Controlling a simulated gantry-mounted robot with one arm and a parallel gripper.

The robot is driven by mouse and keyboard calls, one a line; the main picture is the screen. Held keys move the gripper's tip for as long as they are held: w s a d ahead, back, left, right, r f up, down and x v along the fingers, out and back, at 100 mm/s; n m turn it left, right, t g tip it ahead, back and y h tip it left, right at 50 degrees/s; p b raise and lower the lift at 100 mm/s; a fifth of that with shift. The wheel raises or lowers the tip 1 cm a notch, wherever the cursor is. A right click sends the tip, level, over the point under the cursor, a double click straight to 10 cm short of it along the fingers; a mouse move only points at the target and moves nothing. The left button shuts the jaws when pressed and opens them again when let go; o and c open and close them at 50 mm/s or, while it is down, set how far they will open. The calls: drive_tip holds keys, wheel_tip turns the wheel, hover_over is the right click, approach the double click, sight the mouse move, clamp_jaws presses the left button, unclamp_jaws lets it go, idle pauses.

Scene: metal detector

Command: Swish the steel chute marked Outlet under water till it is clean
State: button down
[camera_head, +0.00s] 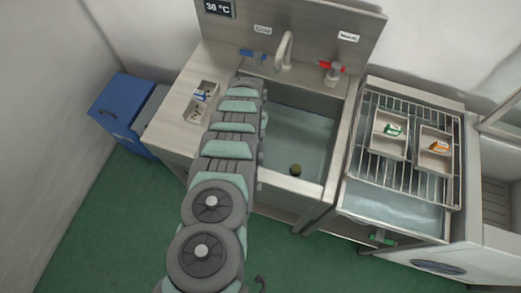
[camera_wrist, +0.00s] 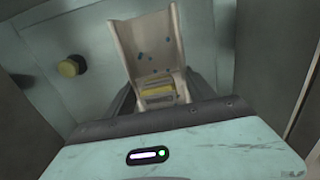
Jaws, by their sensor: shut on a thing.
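The steel chute (camera_wrist: 150,45) is a pale open trough in the wrist view, with several small dark-blue specks on its inner face. A yellow band (camera_wrist: 157,88) crosses its near end; I cannot read any marking. My gripper (camera_wrist: 158,100) is shut on this near end, and the chute points away from it. The sink basin (camera_head: 300,130) holds bluish water. My arm reaches over the basin's left side in the head view, hiding gripper and chute there. I cannot tell whether the chute is under water.
A dark yellow plug (camera_head: 295,170) stands in the basin, left of the chute in the wrist view (camera_wrist: 71,66). A faucet (camera_head: 286,50) rises behind. A parts tray (camera_head: 190,115) lies left; a wire rack (camera_head: 405,185) with two trays stands right. Basin walls are close.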

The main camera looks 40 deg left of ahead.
wheel_tip(320, 180, up, 16)
drive_tip(key=p, duration=1.2)
drive_tip(key=shift+f, duration=0.1)
